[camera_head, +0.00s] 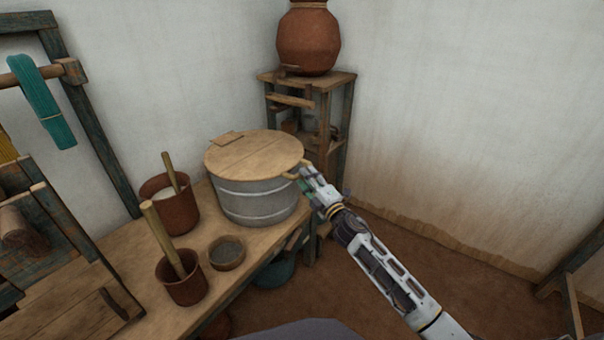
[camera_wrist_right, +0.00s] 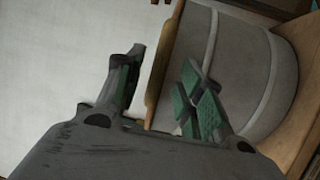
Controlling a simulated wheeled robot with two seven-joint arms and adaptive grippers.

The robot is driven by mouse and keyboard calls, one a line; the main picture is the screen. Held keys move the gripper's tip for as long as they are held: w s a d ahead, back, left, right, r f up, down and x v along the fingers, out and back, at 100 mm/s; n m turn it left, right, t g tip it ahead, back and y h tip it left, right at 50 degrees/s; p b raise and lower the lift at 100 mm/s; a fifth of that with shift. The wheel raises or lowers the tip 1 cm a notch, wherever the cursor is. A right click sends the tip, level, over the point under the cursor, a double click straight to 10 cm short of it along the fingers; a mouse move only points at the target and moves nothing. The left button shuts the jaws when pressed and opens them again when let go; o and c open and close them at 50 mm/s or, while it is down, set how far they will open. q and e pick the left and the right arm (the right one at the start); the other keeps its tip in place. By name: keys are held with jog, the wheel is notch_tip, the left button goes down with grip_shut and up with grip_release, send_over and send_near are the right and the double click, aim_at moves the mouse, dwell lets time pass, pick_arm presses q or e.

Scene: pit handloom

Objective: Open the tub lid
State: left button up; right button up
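The tub (camera_head: 256,202) is grey with pale bands and stands on the wooden bench. Its round wooden lid (camera_head: 254,155) lies flat on top, closed. A tan handle (camera_head: 297,170) sticks out at the lid's right side. My right gripper (camera_head: 305,177) is at this handle. In the right wrist view my right gripper (camera_wrist_right: 163,59) has its two fingers apart, with a tan strip of the lid or handle (camera_wrist_right: 156,75) showing between them. I cannot tell whether a finger touches it. The grey tub wall (camera_wrist_right: 245,75) lies beyond the right finger. My left gripper is not in view.
The bench (camera_head: 205,300) also holds a brown pot (camera_head: 170,210) of white stuff with a stick, a smaller pot (camera_head: 183,290) with a stick and a small bowl (camera_head: 227,253). A stand (camera_head: 340,85) with a clay jar (camera_head: 308,42) is behind. Floor (camera_head: 440,265) at right is clear.

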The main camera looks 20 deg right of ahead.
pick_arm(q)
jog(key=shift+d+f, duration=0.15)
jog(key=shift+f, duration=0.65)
pick_arm(e)
jog(key=shift+x, duration=1.9)
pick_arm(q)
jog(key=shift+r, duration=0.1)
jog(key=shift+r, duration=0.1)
pick_arm(e)
grip_shut()
